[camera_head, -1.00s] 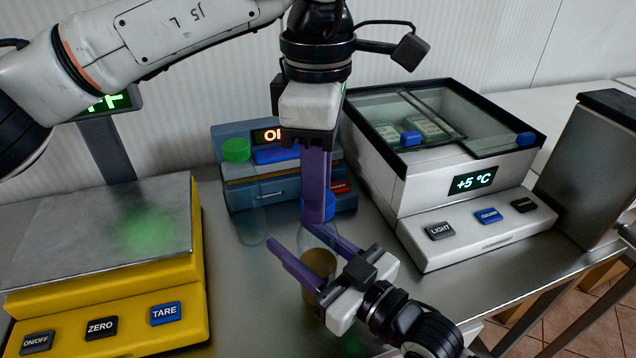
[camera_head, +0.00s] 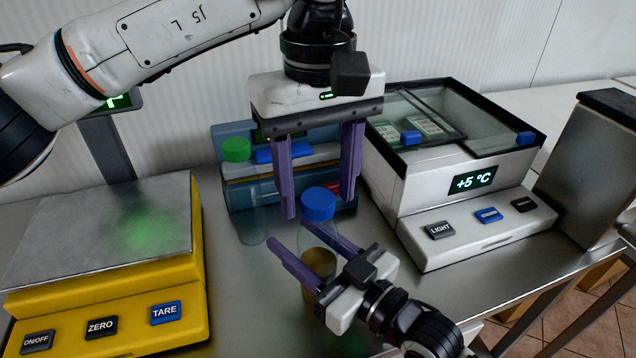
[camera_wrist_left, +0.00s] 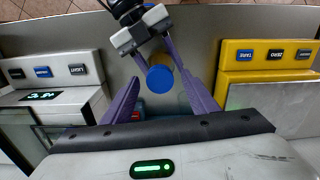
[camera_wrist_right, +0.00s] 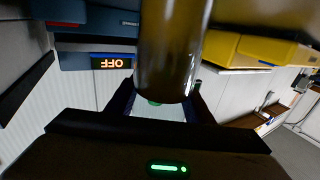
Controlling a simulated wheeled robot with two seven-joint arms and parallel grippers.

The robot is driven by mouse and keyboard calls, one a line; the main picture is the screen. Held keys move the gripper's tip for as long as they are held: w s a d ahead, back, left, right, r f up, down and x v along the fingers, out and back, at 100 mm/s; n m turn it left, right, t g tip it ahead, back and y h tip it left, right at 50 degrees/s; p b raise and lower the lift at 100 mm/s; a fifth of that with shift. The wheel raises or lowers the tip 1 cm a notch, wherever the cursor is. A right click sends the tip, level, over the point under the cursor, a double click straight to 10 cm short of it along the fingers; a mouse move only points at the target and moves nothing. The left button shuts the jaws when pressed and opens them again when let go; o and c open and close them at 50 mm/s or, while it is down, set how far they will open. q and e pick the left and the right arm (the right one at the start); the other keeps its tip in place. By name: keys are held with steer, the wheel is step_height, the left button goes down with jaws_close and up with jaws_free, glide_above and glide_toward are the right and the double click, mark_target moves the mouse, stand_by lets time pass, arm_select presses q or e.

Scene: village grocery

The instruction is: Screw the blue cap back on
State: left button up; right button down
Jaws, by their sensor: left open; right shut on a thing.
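The blue cap (camera_head: 318,203) sits on top of a clear bottle (camera_head: 319,262) with brown contents, which stands upright on the counter. Whether the cap is screwed tight cannot be told. My right gripper (camera_head: 301,262) is shut on the bottle's body below the cap; its wrist view shows the brown bottle (camera_wrist_right: 172,50) close up. My left gripper (camera_head: 318,205) points down with its fingers open on either side of the cap, apart from it. The left wrist view shows the blue cap (camera_wrist_left: 160,76) between the open fingers.
A clear bottle with a green cap (camera_head: 236,150) stands to the left. A blue-grey device (camera_head: 235,190) is behind. A yellow scale (camera_head: 110,300) stands at left, a white cooling box (camera_head: 440,205) at right. A metal container (camera_head: 590,160) is at far right.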

mark_target(333, 268)
arm_select(q)
steer(key=shift+r, duration=0.1)
step_height(333, 268, up, 12)
stand_by(0.4)
arm_select(e)
steer(key=c, duration=0.8)
jaws_free()
steer(key=b+v, duration=0.1)
steer(key=v, duration=0.8)
arm_select(q)
steer(key=shift+f, duration=0.65)
arm_select(e)
steer(key=shift+s+d, duration=0.45)
steer(key=shift+d, duration=0.05)
steer(key=shift+s, duration=0.1)
